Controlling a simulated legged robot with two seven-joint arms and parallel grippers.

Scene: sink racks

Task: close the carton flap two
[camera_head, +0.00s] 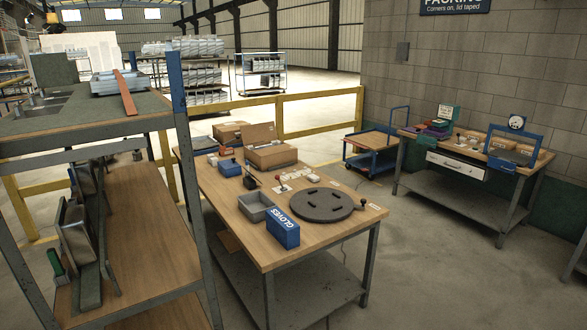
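A brown cardboard carton (272,157) stands at the far end of the wooden table in the middle of the view. A flap (258,133) stands raised along its back edge. A second, smaller brown carton (228,133) is behind it to the left. I cannot tell which flap is flap two, and the inside of the carton is too small to make out. Neither of my grippers is in view, and no arm of mine shows near the carton.
The wooden table (236,197) also carries a blue gloves box (283,229), a grey bin (256,207), a dark round plate (321,206) and small levers. A tall shelf rack (185,150) stands at the left. Open floor (430,275) lies right of the table.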

